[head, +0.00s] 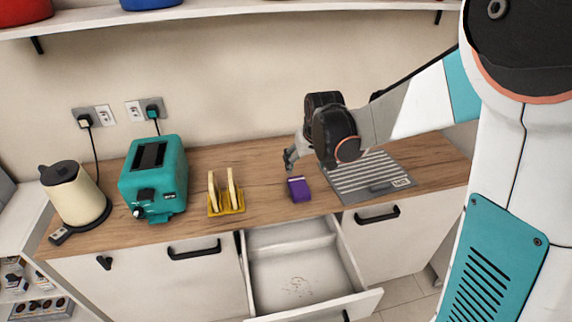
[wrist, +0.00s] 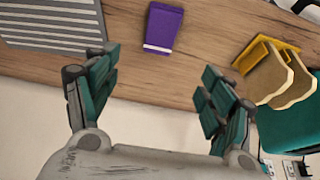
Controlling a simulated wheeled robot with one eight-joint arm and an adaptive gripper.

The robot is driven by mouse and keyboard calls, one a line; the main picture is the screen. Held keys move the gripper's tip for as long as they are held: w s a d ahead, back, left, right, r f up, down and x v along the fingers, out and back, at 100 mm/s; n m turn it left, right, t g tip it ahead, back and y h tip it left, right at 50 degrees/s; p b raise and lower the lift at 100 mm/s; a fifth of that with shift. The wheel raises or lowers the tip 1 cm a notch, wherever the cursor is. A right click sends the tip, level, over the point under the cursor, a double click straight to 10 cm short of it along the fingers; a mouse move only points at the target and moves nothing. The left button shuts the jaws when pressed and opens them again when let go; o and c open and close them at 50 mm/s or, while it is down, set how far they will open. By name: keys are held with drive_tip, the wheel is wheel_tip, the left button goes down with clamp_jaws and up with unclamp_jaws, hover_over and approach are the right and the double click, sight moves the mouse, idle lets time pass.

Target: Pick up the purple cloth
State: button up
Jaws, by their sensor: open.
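The purple cloth (head: 299,189) lies folded on the wooden counter, between the yellow rack and the striped grey board. In the wrist view the cloth (wrist: 163,28) is a small purple block with a white stripe near one end, at the top middle. My gripper (head: 290,160) is above the counter, up and slightly left of the cloth in the head view. In the wrist view my gripper (wrist: 158,90) has its fingers spread wide with nothing between them. The cloth lies beyond the fingertips, apart from them.
A yellow rack (head: 226,209) holding bread-like slices stands left of the cloth. A teal toaster (head: 153,180) and cream kettle (head: 74,194) are farther left. A striped grey board (head: 372,188) lies to the right. An open drawer (head: 299,262) juts out below the counter. A shelf (head: 220,12) runs above.

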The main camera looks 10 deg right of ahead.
drive_tip(key=x, duration=0.3)
drive_tip(key=b, duration=0.3)
hover_over(299, 186)
drive_tip(key=s, duration=0.2)
drive_tip(key=f, duration=0.7)
drive_tip(key=shift+w+f, duration=0.1)
drive_tip(key=shift+w, duration=0.15)
drive_tip(key=shift+s+b+x, duration=0.15)
drive_tip(key=shift+b+x, duration=0.35)
drive_tip(key=shift+x, duration=0.85)
drive_tip(key=shift+s+b+x, duration=0.15)
drive_tip(key=shift+b+x, duration=0.35)
drive_tip(key=shift+x, duration=0.8)
drive_tip(key=shift+f, duration=0.1)
drive_tip(key=shift+f, duration=0.25)
drive_tip(key=shift+s, duration=0.1)
drive_tip(key=c, duration=1.2)
